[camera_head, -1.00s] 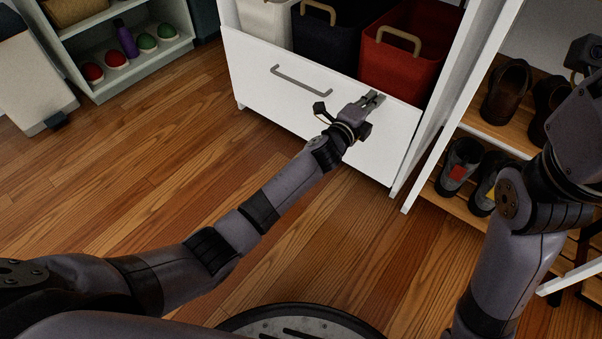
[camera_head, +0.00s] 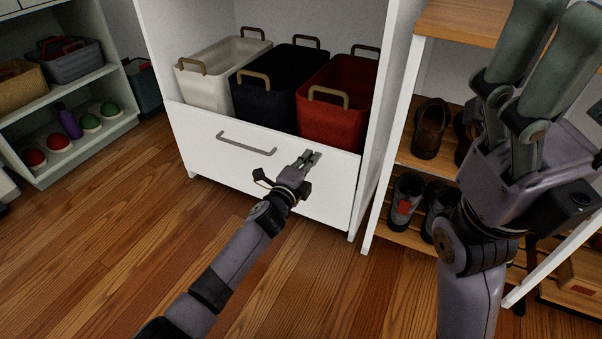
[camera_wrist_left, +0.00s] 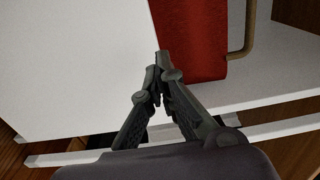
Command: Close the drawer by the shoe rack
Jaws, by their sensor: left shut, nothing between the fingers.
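The white drawer (camera_head: 235,168) has a grey bar handle (camera_head: 245,144) and sits low in a white cabinet, left of the shoe rack (camera_head: 400,155).
A white bin (camera_head: 222,68), a dark bin (camera_head: 275,85) and a red bin (camera_head: 335,105) stand behind the drawer front. Shoes (camera_head: 431,127) fill the rack. A shelf unit (camera_head: 85,150) with balls stands at the left. The wooden floor (camera_head: 120,230) before the drawer is clear.

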